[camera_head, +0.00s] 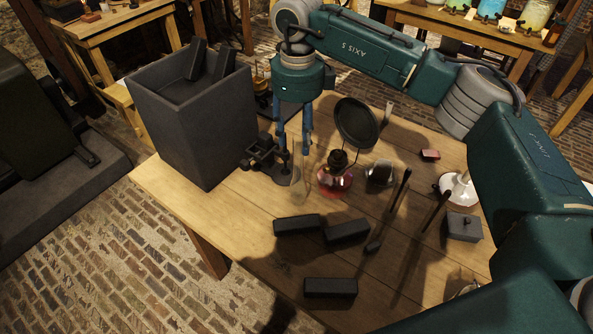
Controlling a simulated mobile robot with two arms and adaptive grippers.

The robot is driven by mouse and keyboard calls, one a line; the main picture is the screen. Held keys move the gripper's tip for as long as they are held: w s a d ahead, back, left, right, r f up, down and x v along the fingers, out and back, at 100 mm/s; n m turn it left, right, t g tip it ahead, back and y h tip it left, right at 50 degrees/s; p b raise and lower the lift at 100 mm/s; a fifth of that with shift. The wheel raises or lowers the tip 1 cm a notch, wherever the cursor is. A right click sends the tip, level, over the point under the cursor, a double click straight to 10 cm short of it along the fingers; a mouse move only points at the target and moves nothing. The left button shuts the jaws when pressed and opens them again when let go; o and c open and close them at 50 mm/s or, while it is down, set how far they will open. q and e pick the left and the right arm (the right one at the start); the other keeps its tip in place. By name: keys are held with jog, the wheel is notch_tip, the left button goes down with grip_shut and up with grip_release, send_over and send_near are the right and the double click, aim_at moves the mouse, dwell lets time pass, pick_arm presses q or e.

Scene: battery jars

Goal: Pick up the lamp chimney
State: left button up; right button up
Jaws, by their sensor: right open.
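The lamp chimney (297,163) appears to be a faint, clear upright glass tube on the wooden table, just left of a lamp with a red base (334,181). Its outline is hard to make out. My right gripper (294,148) points down over it from above, its two blue fingers spread apart. The fingertips are at about the height of the tube's upper part in the picture; I cannot tell whether they touch it. My left gripper is out of view.
A tall dark bin (192,125) stands at the table's left. A round dark reflector (357,122) rises close right of the gripper. A dark metal stand (262,153) is close left. Black blocks (330,287) lie in front, and a small grey box (462,227) is at right.

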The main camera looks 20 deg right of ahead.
aim_at(298, 159)
notch_tip(298, 159, down, 2)
jog(key=shift+s+f+p, duration=0.15)
jog(key=shift+f+p, duration=0.1)
jog(key=shift+p, duration=0.05)
jog(key=shift+f+p, duration=0.3)
jog(key=shift+f, duration=0.05)
notch_tip(298, 159, down, 4)
jog(key=shift+r+p, duration=0.2)
jog(key=shift+p, duration=0.75)
jog(key=shift+d+f, duration=0.1)
jog(key=shift+f, duration=0.35)
grip_shut()
